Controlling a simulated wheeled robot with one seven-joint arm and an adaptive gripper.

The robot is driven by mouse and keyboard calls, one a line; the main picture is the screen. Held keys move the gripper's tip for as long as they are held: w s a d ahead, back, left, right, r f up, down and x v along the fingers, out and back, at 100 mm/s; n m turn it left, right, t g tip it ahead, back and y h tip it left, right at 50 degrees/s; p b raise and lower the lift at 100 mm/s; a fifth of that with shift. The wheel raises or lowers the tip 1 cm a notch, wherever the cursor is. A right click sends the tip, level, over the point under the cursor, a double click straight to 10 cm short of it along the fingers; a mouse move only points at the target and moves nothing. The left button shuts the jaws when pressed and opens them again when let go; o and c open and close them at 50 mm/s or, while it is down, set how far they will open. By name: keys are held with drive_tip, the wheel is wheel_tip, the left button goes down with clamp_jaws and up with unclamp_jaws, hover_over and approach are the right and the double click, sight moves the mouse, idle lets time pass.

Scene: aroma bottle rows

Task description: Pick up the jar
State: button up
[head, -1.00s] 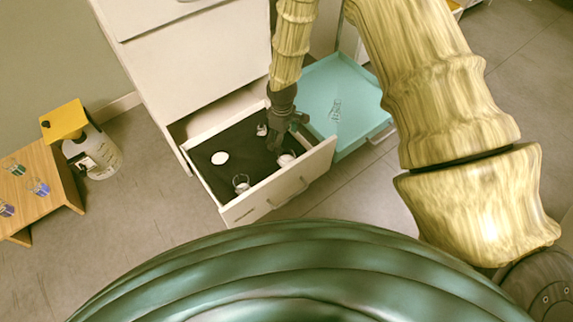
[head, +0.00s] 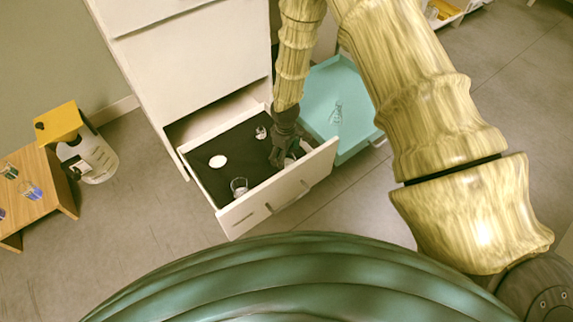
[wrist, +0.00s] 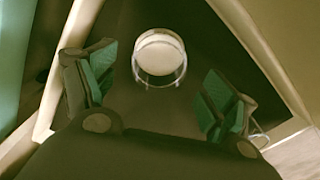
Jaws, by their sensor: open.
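A clear glass jar with a cream-white top or content (wrist: 159,55) stands on the dark floor of the open drawer. In the head view the jar (head: 292,159) is partly hidden by my gripper (head: 284,153), at the drawer's right corner. In the wrist view my gripper (wrist: 156,88) is open, with one green-padded finger on each side of the jar's line and a wide gap between them. The jar appears beyond the fingertips, and I see no contact with it.
The white drawer (head: 283,192) also holds a white round item (head: 218,161), a glass cup (head: 239,186) and a small glass vessel (head: 261,132). Its walls rise close around my gripper. A teal tray (head: 355,110) lies at the right, with glassware on it.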

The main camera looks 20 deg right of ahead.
sight(286, 159)
drive_tip(key=f+b, duration=0.1)
drive_tip(key=f, duration=0.2)
drive_tip(key=shift+d+f, duration=0.2)
drive_tip(key=shift+r, duration=0.1)
drive_tip(key=shift+c, duration=0.2)
drive_tip(key=c, duration=1.1)
drive_tip(key=shift+r, duration=0.1)
